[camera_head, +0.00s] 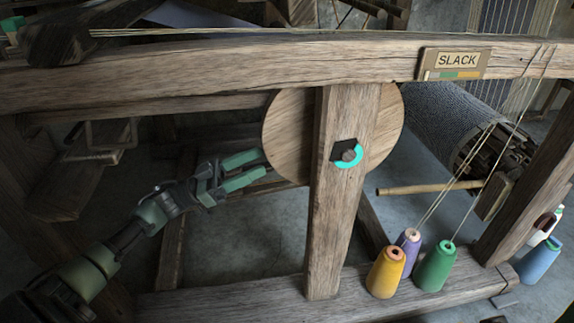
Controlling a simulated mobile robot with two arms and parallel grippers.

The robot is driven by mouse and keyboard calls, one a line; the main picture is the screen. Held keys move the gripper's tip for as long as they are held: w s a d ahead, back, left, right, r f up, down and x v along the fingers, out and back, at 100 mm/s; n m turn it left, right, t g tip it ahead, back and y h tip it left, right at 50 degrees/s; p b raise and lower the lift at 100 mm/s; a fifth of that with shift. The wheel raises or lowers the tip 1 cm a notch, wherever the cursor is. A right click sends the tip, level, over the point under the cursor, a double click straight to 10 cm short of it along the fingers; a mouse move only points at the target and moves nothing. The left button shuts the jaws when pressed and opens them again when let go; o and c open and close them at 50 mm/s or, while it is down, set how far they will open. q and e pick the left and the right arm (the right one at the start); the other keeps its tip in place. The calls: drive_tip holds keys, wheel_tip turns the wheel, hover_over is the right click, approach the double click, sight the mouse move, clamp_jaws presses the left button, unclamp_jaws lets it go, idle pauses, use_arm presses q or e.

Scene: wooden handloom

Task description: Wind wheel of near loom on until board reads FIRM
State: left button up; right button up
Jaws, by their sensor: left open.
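The round wooden wheel (285,135) of the near loom stands behind an upright post (338,225), which hides its middle. A dark hub with a cyan arc (348,155) shows on the post in front of the wheel. The board (457,61) on the top beam reads SLACK, with a coloured strip below the word. My left gripper (262,167) comes in from the left and is open, with its green fingers pointing at the wheel's lower left rim. I cannot tell whether the fingertips touch the rim. My right gripper is not in view.
A yellow cone (387,272), a purple cone (409,243) and a green cone (436,267) of thread stand on the lower beam (240,302), with threads running up right. A thick top beam (200,72) crosses above my arm. A blue cone (540,262) stands far right.

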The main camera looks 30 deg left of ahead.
sight(283, 151)
use_arm(q)
drive_tip(key=b+x, duration=0.2)
drive_tip(key=x, duration=0.5)
drive_tip(key=shift+w+d+r, duration=0.1)
drive_tip(key=shift+d+r, duration=0.2)
clamp_jaws()
drive_tip(key=shift+f, duration=0.1)
idle(1.0)
